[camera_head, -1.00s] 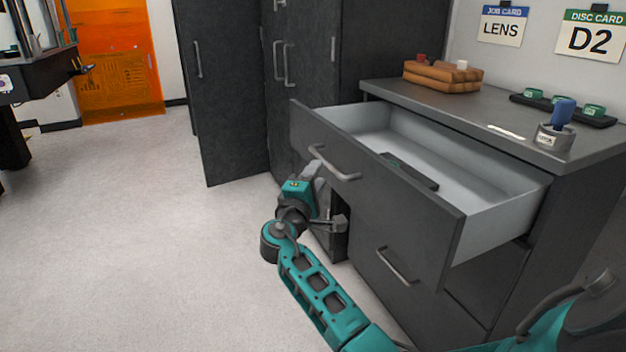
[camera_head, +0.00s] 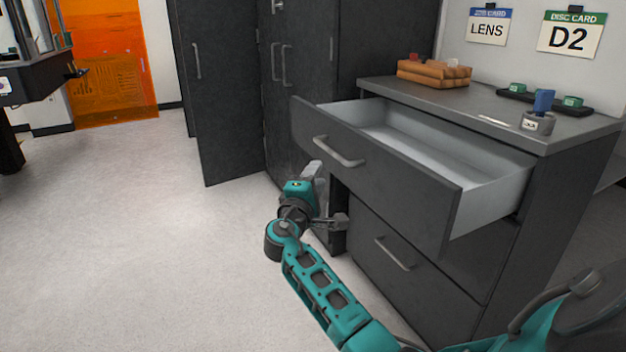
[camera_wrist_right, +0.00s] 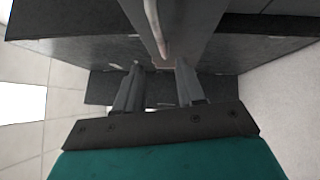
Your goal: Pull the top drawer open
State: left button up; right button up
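The top drawer (camera_head: 380,172) of the dark cabinet is pulled well out, and its pale interior shows no object. Its grey bar handle (camera_head: 338,153) is on the front panel. My right gripper (camera_head: 328,197) is in front of the cabinet, below and left of that handle, apart from it in the head view. In the right wrist view its two fingers (camera_wrist_right: 160,85) stand apart with nothing between them, and a pale bar, perhaps a handle, lies beyond them. My left gripper is not in view.
A lower drawer with its own handle (camera_head: 393,254) is shut. Tall dark cabinets (camera_head: 225,90) stand behind.

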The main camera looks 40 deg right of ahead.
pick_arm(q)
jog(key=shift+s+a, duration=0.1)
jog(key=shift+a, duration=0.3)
pick_arm(e)
jog(key=shift+s+a, duration=0.2)
jog(key=shift+a, duration=0.05)
